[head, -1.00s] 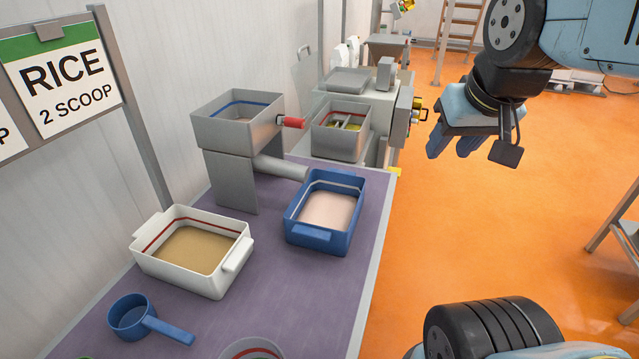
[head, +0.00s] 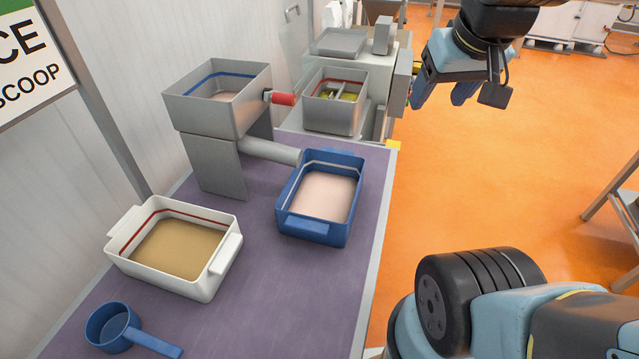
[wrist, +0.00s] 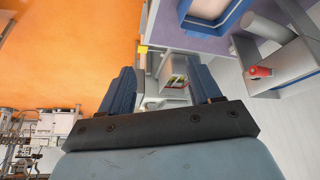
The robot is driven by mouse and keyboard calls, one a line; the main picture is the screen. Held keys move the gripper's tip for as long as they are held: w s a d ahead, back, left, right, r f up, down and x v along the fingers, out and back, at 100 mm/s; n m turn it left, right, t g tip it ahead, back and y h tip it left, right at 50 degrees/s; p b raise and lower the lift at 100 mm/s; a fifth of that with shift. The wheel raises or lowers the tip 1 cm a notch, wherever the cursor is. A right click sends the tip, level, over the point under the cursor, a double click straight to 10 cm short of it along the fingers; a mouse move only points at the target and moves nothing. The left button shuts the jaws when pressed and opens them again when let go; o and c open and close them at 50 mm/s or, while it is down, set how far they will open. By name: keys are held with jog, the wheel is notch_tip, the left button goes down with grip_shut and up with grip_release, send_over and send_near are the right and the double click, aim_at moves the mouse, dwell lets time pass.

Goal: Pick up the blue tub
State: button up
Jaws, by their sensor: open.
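The blue tub (head: 318,228) stands upright on the purple bench top, holding a pale pinkish fill. It has a handle on its near side and sits by the grey spout. In the wrist view only part of the blue tub (wrist: 228,22) shows, at the top edge. My gripper (head: 440,101) is open and empty, in the air over the orange floor, to the right of and beyond the tub. In the wrist view my gripper (wrist: 165,88) shows two blue fingers apart with nothing between them.
A grey hopper (head: 212,118) with a spout and red knob (head: 283,99) stands behind-left of the tub. A white tub (head: 140,262) and a blue scoop (head: 122,335) are at left. A grey machine (head: 335,110) stands at the back. The bench's right edge is clear.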

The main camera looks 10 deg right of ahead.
jog(key=w+a+f+n+g, duration=0.1)
jog(key=w+a+f+n, duration=0.2)
jog(key=w, duration=0.3)
jog(key=w+a+f+n+g, duration=0.2)
jog(key=w+n, duration=0.2)
jog(key=w, duration=0.3)
jog(key=n+g, duration=0.2)
jog(key=n, duration=0.4)
send_over(336, 151)
notch_tip(336, 151, down, 10)
notch_tip(336, 151, down, 14)
jog(key=shift+r, duration=0.15)
jog(key=c, duration=1.2)
jog(key=shift+o, duration=0.2)
jog(key=shift+r, duration=0.1)
